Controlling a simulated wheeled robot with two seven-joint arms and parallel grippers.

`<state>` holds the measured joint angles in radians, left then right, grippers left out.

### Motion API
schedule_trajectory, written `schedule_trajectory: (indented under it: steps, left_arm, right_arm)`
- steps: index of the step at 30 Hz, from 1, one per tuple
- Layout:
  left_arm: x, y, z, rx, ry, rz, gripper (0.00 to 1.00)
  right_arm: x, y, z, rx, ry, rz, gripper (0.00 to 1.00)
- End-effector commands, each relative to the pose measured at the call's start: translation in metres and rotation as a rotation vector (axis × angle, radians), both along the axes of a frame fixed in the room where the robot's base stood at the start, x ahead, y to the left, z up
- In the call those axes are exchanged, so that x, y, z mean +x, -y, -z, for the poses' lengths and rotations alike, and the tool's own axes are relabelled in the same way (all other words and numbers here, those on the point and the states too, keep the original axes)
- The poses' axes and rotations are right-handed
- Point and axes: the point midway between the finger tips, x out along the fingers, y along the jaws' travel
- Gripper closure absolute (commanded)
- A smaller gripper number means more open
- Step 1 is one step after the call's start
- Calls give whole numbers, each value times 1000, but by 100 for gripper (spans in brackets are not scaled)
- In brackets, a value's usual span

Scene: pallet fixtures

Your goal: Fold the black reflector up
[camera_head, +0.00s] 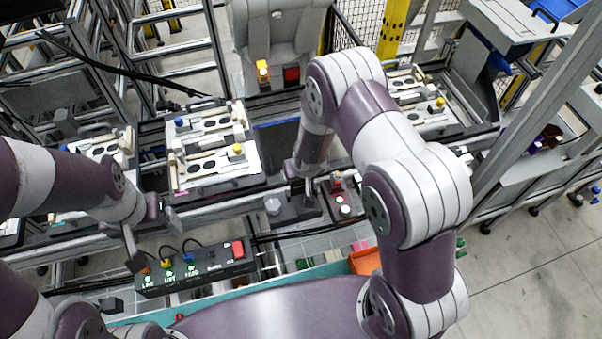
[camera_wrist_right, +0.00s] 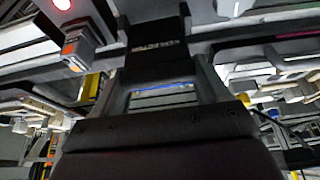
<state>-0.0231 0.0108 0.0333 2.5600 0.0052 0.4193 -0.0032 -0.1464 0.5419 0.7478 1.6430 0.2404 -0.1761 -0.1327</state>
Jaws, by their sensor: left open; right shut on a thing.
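A black part with small pale lettering, apparently the black reflector (camera_wrist_right: 157,50), lies between the fingers of my right gripper (camera_wrist_right: 163,82) in the right wrist view. The right gripper is shut on it. In the head view my right gripper (camera_head: 297,188) is at the conveyor's near side, just right of a pallet. My own arm hides part of it there, and the reflector's tilt cannot be told. My left gripper (camera_head: 138,258) is open, at the left end of the black button box, with nothing visible in it.
A pallet fixture (camera_head: 188,183) with white blocks and knobs sits on the conveyor at centre left. The button box (camera_head: 205,270) has green-lit labels and a red button. An orange bin (camera_head: 364,262) lies near my right arm.

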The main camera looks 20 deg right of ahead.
Motion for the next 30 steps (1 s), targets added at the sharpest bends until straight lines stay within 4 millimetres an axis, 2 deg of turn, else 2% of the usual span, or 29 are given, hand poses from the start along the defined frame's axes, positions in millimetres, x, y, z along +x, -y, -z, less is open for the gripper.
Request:
schedule_trajectory:
  steps: [17,18,19,30]
  left_arm:
    - [0,0,1,0,0,0,22]
    - [0,0,1,0,0,0,22]
    - [0,0,1,0,0,0,22]
    - [0,0,2,0,0,0,22]
  right_arm:
    - [2,0,0,0,5,0,80]
    - [2,0,0,0,5,0,13]
    - [1,0,0,0,5,0,4]
    - [-1,0,-5,0,2,0,4]
